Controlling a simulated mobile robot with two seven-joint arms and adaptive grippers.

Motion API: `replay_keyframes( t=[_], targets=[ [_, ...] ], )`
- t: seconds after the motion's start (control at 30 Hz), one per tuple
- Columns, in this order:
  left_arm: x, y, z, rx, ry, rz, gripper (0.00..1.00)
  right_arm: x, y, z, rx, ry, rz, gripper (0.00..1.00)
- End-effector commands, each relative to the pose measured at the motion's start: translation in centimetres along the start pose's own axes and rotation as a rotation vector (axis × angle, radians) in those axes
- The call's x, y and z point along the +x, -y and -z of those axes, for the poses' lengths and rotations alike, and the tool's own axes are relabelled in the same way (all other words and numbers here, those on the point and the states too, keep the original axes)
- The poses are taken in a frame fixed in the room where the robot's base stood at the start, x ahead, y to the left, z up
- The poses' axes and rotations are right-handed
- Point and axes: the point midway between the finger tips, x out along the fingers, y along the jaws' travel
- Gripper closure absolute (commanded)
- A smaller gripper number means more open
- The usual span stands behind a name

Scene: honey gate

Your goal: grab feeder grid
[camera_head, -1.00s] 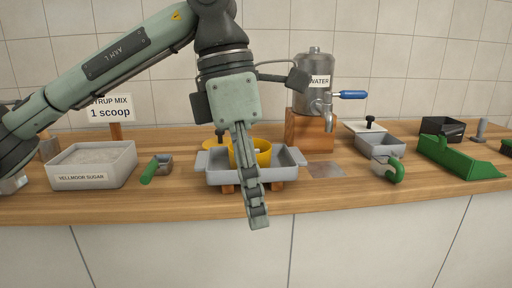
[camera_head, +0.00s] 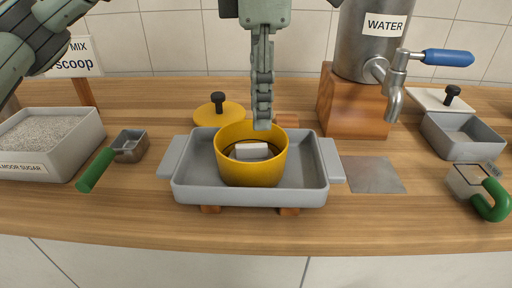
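A yellow pot (camera_head: 250,170) stands in a grey tray (camera_head: 320,185) with side handles. Inside the pot a pale block (camera_head: 250,151) shows above a dark ring; I cannot tell whether either is the feeder grid. Nothing is seen held.
A yellow lid (camera_head: 214,113) with a dark knob lies behind the tray. Left are a green-handled scoop (camera_head: 129,148) and sugar bin (camera_head: 80,145). Right are a metal plate (camera_head: 375,174), water tank (camera_head: 360,50) on a wooden block (camera_head: 350,105), grey box (camera_head: 460,140) and green-handled cup (camera_head: 468,184).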

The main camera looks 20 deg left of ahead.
Motion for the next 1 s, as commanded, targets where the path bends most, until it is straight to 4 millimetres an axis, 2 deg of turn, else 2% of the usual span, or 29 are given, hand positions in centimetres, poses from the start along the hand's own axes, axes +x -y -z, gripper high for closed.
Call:
replay_keyframes(
  t=[0.23,0.4,0.7,1.0],
  targets=[
    [3.2,0.0,0.2,0.000,-0.003,0.004,0.66,-0.2,0.2,-0.1,0.003,-0.001,0.005,0.60],
    [5.6,-0.1,0.2,0.000,-0.001,0.003,0.66,0.7,0.5,-0.2,0.009,0.003,0.012,0.60],
    [6.2,-0.1,0.1,0.000,0.001,0.002,0.66,0.8,0.8,-0.1,0.012,0.002,0.016,0.60],
    [6.2,-0.1,0.1,0.000,0.001,0.002,1.00,0.6,0.6,0.1,0.009,-0.003,0.013,0.60]
  ],
)
